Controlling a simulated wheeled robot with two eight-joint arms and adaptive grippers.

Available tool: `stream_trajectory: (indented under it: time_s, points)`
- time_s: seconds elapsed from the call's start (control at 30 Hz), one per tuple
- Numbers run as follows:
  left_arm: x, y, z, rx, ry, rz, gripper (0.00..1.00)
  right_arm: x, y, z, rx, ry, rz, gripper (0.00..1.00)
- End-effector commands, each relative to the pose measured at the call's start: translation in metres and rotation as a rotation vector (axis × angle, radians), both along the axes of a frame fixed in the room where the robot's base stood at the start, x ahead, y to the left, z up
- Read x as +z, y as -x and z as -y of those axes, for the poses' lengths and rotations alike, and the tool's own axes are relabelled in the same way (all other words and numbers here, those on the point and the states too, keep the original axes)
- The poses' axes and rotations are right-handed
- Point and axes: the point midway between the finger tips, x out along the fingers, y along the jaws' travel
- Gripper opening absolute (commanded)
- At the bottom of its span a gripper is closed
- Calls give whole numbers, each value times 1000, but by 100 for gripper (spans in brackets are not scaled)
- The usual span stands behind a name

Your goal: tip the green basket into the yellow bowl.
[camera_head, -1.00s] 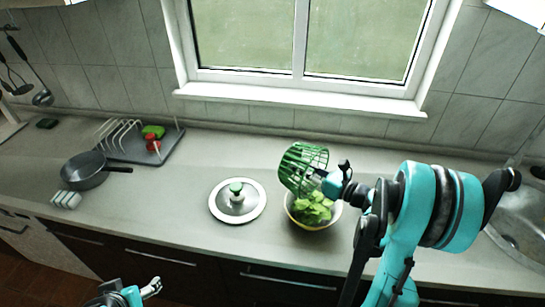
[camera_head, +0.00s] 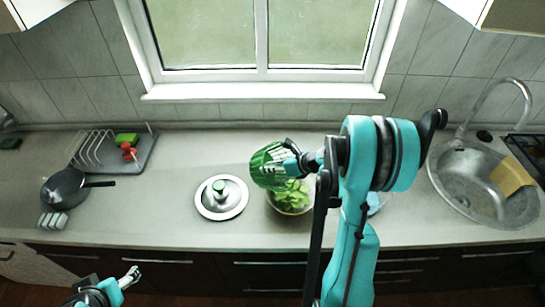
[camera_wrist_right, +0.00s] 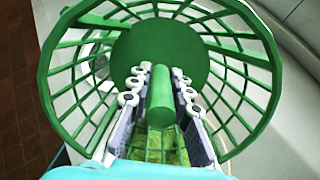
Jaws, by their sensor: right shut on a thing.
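The green basket (camera_head: 268,166), an open lattice, is tilted on its side above the bowl. My right gripper (camera_head: 296,163) is shut on it; in the right wrist view the fingers (camera_wrist_right: 155,100) clasp a green bar-like part of the basket (camera_wrist_right: 259,57). The yellow bowl (camera_head: 291,212) stands on the counter below, partly covered by the basket and my arm. Green leaves (camera_head: 290,194) lie in the bowl. I cannot tell whether anything is left inside the basket. My left gripper (camera_head: 131,277) is low at the left, away from both; its jaw opening is too small to read.
A dark pan (camera_head: 64,187) and a grey dish rack (camera_head: 138,158) are farther left. A sink (camera_head: 463,183) with a tap is at the right. Bare counter lies between rack and lid.

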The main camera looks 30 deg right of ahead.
Motion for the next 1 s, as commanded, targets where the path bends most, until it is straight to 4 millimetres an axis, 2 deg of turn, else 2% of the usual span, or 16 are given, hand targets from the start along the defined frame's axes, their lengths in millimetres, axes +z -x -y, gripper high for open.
stream_trajectory:
  time_s: [0.03, 0.2, 0.3, 0.47, 0.7, 1.0]
  points:
    - [15, 0, 0, 0, 0, 0, 71, 6, -2, -3, 5, 23, -39, 0]
    - [42, 0, 0, 0, 0, 0, 71, -3, -8, -6, 6, 117, -200, 0]
    - [46, 0, 0, 0, 0, 0, 71, -11, -5, -4, 5, 188, -323, 0]
    - [48, 0, 0, 0, 0, 0, 71, -23, -1, -2, 5, 304, -526, 0]
    - [39, 0, 0, 0, 0, 0, 71, -37, 5, 2, 3, 432, -752, 0]
    - [37, 0, 0, 0, 0, 0, 71, -37, 8, 5, -1, 465, -811, 0]
